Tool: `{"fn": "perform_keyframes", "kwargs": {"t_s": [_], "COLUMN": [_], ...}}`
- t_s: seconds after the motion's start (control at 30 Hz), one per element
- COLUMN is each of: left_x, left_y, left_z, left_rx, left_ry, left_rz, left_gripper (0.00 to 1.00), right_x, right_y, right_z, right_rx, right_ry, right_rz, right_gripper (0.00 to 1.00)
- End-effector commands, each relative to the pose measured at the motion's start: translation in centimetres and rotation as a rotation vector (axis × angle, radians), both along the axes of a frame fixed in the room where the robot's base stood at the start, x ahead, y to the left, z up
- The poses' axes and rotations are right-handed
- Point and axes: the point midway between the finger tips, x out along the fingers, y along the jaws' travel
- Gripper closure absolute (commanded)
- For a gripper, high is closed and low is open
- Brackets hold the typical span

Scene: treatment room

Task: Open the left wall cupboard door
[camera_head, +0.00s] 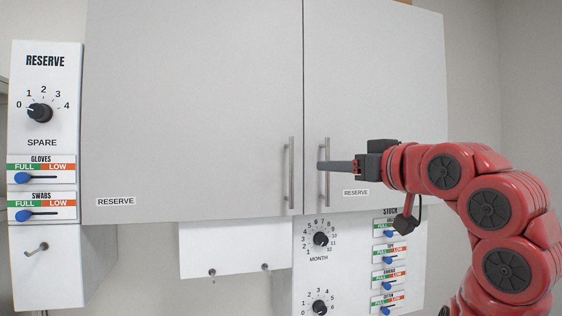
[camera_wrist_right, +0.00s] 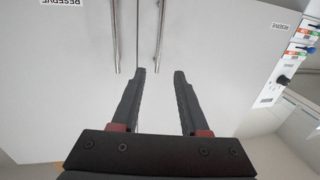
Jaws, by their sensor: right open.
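The left wall cupboard door (camera_head: 195,110) is a flat pale grey panel, shut flush with the right door (camera_head: 375,80). Its vertical metal bar handle (camera_head: 290,172) is near the seam; it also shows in the right wrist view (camera_wrist_right: 160,35), which is upside down. The right door's handle (camera_head: 326,190) is beside it, partly crossed by my right gripper (camera_head: 321,165). That gripper points left, is open and empty, and its fingertips (camera_wrist_right: 160,73) are close to the left door's handle in the right wrist view. Contact cannot be told. My left gripper is out of view.
A control panel (camera_head: 45,130) with a knob and sliders stands left of the cupboard. Below are a white box (camera_head: 235,250) with pegs and a stock panel (camera_head: 350,250) with knobs and sliders. The space before the left door looks clear.

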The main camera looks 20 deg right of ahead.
Motion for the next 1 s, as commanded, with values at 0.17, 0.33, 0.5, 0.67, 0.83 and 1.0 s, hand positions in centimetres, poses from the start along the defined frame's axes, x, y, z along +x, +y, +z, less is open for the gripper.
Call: {"fn": "perform_keyframes", "kwargs": {"t_s": [0.17,0.33,0.5,0.67,0.83,1.0], "left_x": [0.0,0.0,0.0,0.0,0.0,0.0], "left_y": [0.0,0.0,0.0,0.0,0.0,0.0], "left_z": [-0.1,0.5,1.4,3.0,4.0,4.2], "left_rx": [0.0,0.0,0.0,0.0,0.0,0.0], "left_ry": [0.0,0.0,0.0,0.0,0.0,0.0], "left_rz": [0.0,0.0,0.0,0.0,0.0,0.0], "left_gripper": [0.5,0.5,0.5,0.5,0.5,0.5], "right_x": [2.6,6.6,10.6,13.8,16.0,16.7], "right_y": [0.8,1.8,2.6,3.4,3.8,3.9], "right_z": [-0.2,0.0,0.1,0.2,0.1,-0.1], "right_rx": [0.002,0.004,0.003,0.0,0.002,0.001], "right_ry": [0.003,0.003,0.003,0.003,0.003,0.0], "right_rz": [0.006,0.007,0.004,0.003,0.001,0.0], "right_gripper": [0.56,0.56,0.56,0.56,0.56,0.56]}}
